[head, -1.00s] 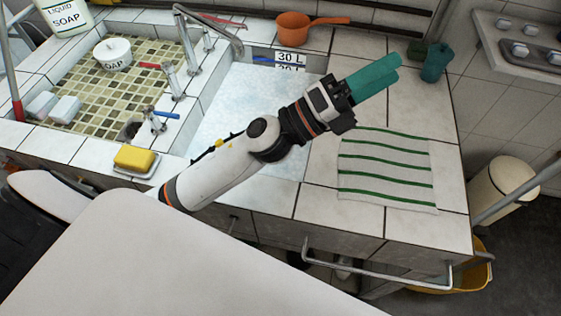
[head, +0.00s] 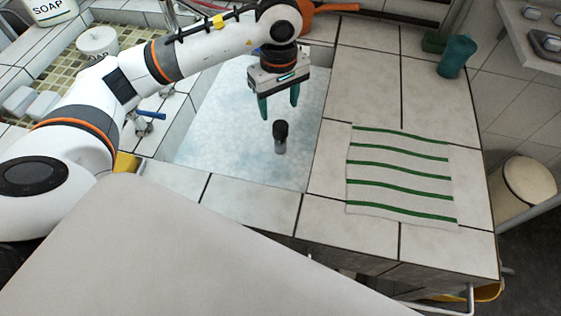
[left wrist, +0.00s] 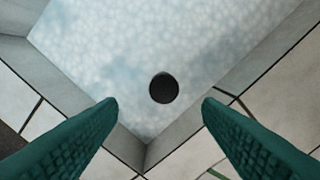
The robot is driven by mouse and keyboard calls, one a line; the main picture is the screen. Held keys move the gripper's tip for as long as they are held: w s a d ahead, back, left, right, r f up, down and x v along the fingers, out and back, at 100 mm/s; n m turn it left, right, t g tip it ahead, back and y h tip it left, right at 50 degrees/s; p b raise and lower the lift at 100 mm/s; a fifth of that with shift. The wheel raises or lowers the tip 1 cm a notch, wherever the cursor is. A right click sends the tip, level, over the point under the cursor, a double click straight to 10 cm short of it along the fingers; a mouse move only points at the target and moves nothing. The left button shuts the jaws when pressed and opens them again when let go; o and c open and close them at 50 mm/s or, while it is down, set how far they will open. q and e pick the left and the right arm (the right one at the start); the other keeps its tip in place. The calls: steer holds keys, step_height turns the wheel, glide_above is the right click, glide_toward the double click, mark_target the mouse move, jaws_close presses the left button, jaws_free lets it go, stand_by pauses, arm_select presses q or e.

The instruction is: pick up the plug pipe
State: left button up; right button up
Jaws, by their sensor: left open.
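The plug pipe (head: 280,136) stands upright in the foamy water of the sink, with a black top and a grey body below it. In the left wrist view its round black top (left wrist: 164,88) lies between and beyond my fingertips. My left gripper (head: 279,112) points down above the sink, its green fingers apart and empty. The fingertips are close above the pipe's top, and I cannot tell the exact gap. The left wrist view also shows the open left gripper (left wrist: 160,104). The pipe's lower end is hidden by foam. My right gripper does not show.
The sink (head: 312,150) has tiled edges around the pipe. A striped cloth (head: 400,172) lies on the counter to the right. A green cup (head: 457,56) stands at the back right. An orange pan (head: 318,22) sits behind my arm.

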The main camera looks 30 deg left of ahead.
mark_target(281, 124)
arm_select(q)
step_height(281, 124, down, 5)
steer(key=shift+p, duration=0.3)
steer(key=shift+w+f+p, duration=0.15)
steer(key=shift+f+p, duration=0.15)
steer(key=shift+f, duration=1.1)
steer(key=shift+w+f+p, duration=0.1)
steer(key=shift+f+p, duration=0.15)
steer(key=shift+f, duration=1.1)
steer(key=shift+c, duration=0.6)
steer(key=shift+r, duration=0.1)
jaws_close()
